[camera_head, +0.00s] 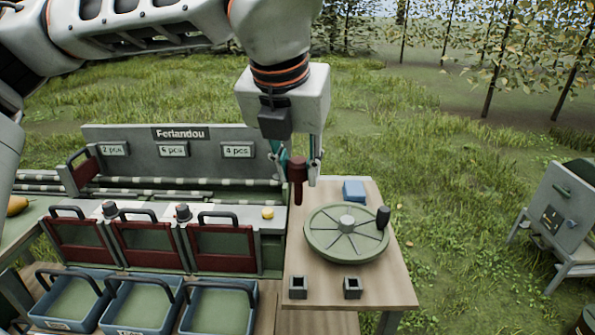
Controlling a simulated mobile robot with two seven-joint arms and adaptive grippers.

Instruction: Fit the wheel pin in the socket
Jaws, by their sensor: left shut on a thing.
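My left gripper (296,164) points down and is shut on a dark red pin (297,182). The pin has a wider head and a thinner lower end, hangs about upright, and appears to be over the left back part of the wooden table (390,285). A round green wheel (330,247) with dark spokes and a pale hub lies on the table, right of and nearer than the pin. A dark knob (383,215) stands at its right rim. Two small square sockets with dark openings, a left one (298,287) and a right one (352,287), sit near the table's front edge. My right gripper is out of view.
A blue block (354,190) lies behind the wheel. Left of the table stands a sorting bench (180,142) with red gates and labels, with blue crates (75,318) before it. A grey machine (568,205) stands on the grass at right. The table's right front corner is clear.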

